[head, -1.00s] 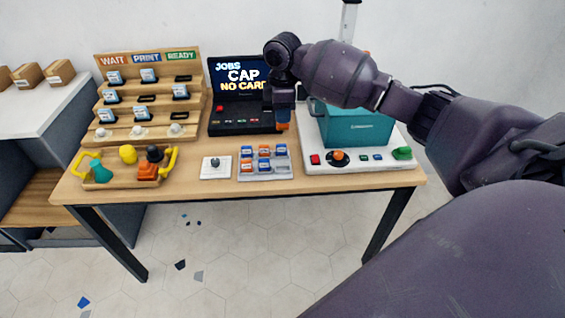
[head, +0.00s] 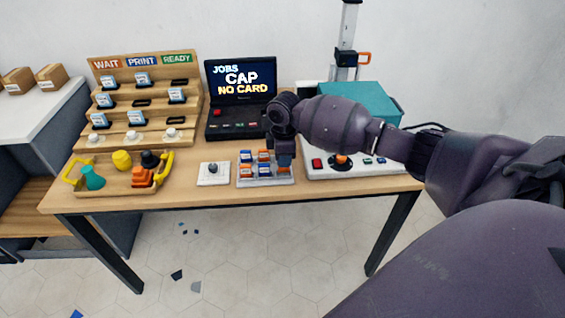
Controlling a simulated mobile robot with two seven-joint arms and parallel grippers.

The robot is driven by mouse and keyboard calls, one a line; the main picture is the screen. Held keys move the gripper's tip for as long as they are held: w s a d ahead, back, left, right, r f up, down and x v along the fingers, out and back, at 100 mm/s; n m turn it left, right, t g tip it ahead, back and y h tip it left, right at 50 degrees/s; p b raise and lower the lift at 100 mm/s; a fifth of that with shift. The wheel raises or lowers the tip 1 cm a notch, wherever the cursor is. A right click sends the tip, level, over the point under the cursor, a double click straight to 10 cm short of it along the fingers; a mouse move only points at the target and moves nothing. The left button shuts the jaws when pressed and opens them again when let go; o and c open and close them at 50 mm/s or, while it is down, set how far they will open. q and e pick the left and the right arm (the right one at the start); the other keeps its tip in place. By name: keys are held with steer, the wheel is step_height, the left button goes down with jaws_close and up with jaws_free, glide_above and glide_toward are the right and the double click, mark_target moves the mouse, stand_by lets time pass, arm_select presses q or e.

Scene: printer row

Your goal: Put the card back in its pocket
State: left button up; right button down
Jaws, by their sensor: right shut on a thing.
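My right gripper (head: 284,163) is shut at the right end of the grey card tray (head: 249,182). It holds a small card mostly hidden by its fingers; only orange and dark blue bits show there. I cannot tell whether the card is in a pocket or just above it. Several orange and blue pieces stand in the tray's left and middle columns; the right column is largely covered by my gripper. The dark console (head: 240,97) behind shows "JOBS CAP NO CARD". My left gripper is out of view.
A wooden stepped rack (head: 150,118) with labelled blocks stands at the back left. In front are a wooden tray (head: 125,192) of coloured pieces and a white joystick pad (head: 213,174). A teal box (head: 371,101) and white control base (head: 330,172) stand right, behind my arm.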

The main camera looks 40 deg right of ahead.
steer(key=shift+f, duration=0.8)
steer(key=shift+r, duration=0.1)
steer(key=shift+f, duration=0.2)
steer(key=c, duration=1.1)
jaws_free()
steer(key=shift+c, duration=0.2)
steer(key=shift+r, duration=0.1)
